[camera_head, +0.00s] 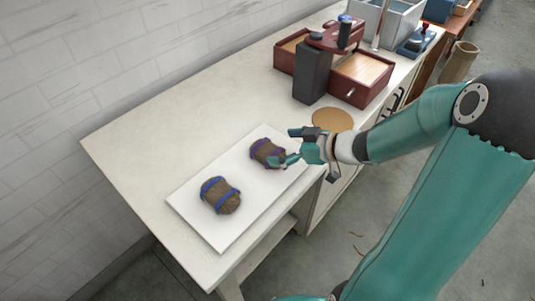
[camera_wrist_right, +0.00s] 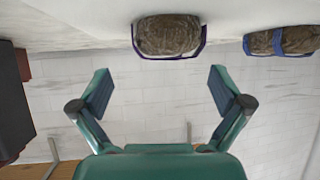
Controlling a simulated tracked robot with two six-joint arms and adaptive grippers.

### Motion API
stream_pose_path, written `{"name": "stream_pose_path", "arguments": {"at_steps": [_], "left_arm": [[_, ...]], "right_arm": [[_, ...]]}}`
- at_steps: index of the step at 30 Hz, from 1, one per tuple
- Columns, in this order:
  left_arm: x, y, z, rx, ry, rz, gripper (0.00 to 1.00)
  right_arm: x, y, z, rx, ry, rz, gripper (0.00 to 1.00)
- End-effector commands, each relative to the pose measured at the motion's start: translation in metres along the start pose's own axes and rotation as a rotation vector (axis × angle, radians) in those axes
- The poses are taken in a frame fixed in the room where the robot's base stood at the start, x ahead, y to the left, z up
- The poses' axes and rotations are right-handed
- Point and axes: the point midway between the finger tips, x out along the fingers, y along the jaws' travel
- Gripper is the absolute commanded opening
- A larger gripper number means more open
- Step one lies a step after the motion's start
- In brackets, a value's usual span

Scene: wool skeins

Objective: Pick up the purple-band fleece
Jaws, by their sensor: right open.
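The purple-band fleece (camera_head: 267,152) is a brown wool bundle with purple bands on the far right part of a white board (camera_head: 224,240). It also shows in the right wrist view (camera_wrist_right: 168,36), at the top, beyond the fingertips. A similar brown fleece with blue bands (camera_head: 220,195) lies on the board's near left part, and at the upper right of the wrist view (camera_wrist_right: 285,41). My right gripper (camera_head: 288,147) is beside the purple-band fleece, on its right. In the wrist view its two fingers (camera_wrist_right: 161,90) are apart with nothing between them. My left gripper does not show.
The pale table (camera_head: 140,146) runs along a white brick wall. A round tan mat (camera_head: 333,119) lies behind my right gripper. The table's left end is clear.

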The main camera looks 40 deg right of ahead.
Motion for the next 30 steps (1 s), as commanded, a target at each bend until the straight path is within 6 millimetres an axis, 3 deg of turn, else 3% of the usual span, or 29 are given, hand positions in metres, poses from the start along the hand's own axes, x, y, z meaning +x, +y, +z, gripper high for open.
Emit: {"name": "stream_pose_path", "arguments": {"at_steps": [9, 19, 28, 30], "left_arm": [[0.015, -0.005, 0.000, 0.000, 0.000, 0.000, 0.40], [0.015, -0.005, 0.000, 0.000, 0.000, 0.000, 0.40], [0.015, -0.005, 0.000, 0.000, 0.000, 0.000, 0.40], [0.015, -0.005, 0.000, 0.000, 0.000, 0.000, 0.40]], "right_arm": [[0.042, -0.004, 0.006, -0.001, 0.001, -0.003, 1.00], [0.048, -0.003, 0.005, 0.000, 0.000, 0.000, 0.98], [0.047, -0.003, 0.005, 0.000, 0.000, 0.001, 0.48], [0.047, -0.003, 0.005, 0.000, 0.000, 0.001, 0.46]]}}
